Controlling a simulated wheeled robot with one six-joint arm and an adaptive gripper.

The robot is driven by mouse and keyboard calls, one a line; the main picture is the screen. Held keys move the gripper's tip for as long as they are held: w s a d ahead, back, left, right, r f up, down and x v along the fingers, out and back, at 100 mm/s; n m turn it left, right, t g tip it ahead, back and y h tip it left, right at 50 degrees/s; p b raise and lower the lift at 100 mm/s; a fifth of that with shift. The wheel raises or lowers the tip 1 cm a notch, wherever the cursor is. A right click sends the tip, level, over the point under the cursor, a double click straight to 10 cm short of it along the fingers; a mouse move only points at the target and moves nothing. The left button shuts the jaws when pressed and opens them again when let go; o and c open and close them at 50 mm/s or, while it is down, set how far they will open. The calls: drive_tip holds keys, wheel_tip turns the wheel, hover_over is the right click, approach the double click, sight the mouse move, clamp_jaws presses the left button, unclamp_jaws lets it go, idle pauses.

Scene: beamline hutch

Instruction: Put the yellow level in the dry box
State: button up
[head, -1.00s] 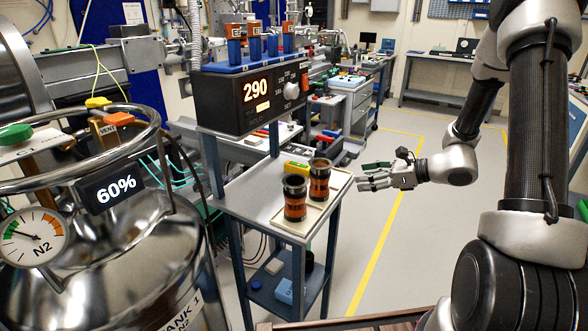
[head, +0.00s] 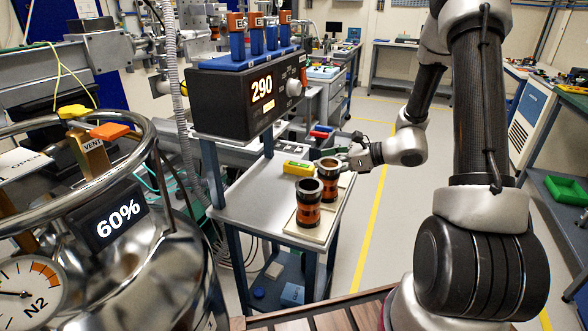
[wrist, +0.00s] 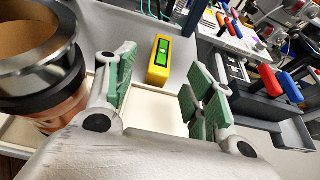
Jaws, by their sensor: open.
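The yellow level (head: 297,168) with a green vial window lies on the grey cart top (head: 240,195), behind two copper-banded cylinders. It also shows in the wrist view (wrist: 161,60), ahead of the finger gap. My gripper (head: 335,162) is open and empty, just right of the level and beside the rear cylinder. In the wrist view my gripper (wrist: 163,88) has its green-padded fingers spread, with the level beyond them and apart from them. I cannot make out which thing, if any, is the dry box.
The front cylinder (head: 308,203) and rear cylinder (head: 328,172) stand on a cream tray (head: 318,232); one is close to my left finger in the wrist view (wrist: 38,50). A black controller reading 290 (head: 235,98) stands above the cart. A steel tank (head: 110,270) is at left.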

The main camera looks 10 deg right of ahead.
sight(306, 166)
drive_tip(key=x, duration=0.6)
drive_tip(key=shift+w+f, duration=0.25)
drive_tip(key=shift+f, duration=0.1)
drive_tip(key=c, duration=1.1)
clamp_jaws()
drive_tip(key=shift+r, duration=0.15)
